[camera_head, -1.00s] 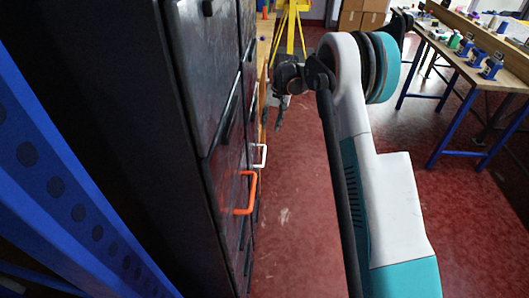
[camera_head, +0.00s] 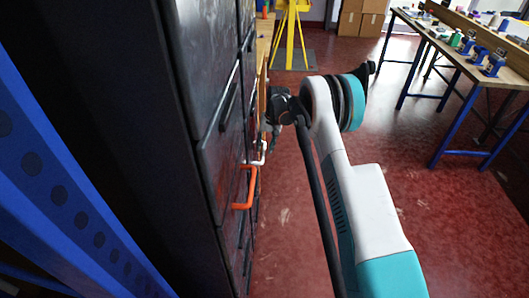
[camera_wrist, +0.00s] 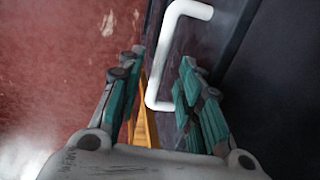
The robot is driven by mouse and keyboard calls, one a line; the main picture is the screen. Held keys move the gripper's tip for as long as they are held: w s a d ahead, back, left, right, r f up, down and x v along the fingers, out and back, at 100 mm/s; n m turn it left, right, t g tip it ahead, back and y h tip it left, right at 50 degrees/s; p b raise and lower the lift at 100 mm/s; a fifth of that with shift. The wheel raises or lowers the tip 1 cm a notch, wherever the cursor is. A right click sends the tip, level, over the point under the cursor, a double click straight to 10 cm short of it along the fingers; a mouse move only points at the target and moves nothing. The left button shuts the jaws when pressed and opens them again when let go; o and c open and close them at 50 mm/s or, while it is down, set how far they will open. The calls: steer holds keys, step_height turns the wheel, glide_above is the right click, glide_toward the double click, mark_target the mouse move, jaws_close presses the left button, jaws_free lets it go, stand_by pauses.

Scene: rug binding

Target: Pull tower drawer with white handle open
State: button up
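The white handle (camera_head: 259,154) is a bent bar on a dark drawer tower (camera_head: 203,95), below and to the left of my gripper (camera_head: 273,136) in the head view. In the wrist view the white handle (camera_wrist: 162,52) shows large, lying ahead of and between the two fingers of my gripper (camera_wrist: 162,60). My gripper is open, with a finger on each side of the handle. I cannot tell whether either finger touches it. The dark drawer front (camera_wrist: 208,42) lies behind the handle. The drawer looks shut.
An orange handle (camera_head: 245,188) sticks out from the tower nearer the camera. A blue perforated upright (camera_head: 60,195) stands at the left. Red floor (camera_head: 300,215) is free right of the tower. A yellow stand (camera_head: 290,40) and workbenches (camera_head: 460,70) are farther off.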

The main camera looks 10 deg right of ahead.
steer(key=shift+w+a+f, duration=0.1)
steer(key=shift+a+f, duration=0.1)
steer(key=shift+f, duration=0.9)
jaws_close()
steer(key=s+d, duration=0.3)
steer(key=d, duration=0.7)
steer(key=s+d, duration=0.3)
steer(key=d, duration=0.7)
steer(key=shift+s+d, duration=0.35)
steer(key=shift+s, duration=0.05)
jaws_free()
steer(key=shift+r, duration=0.1)
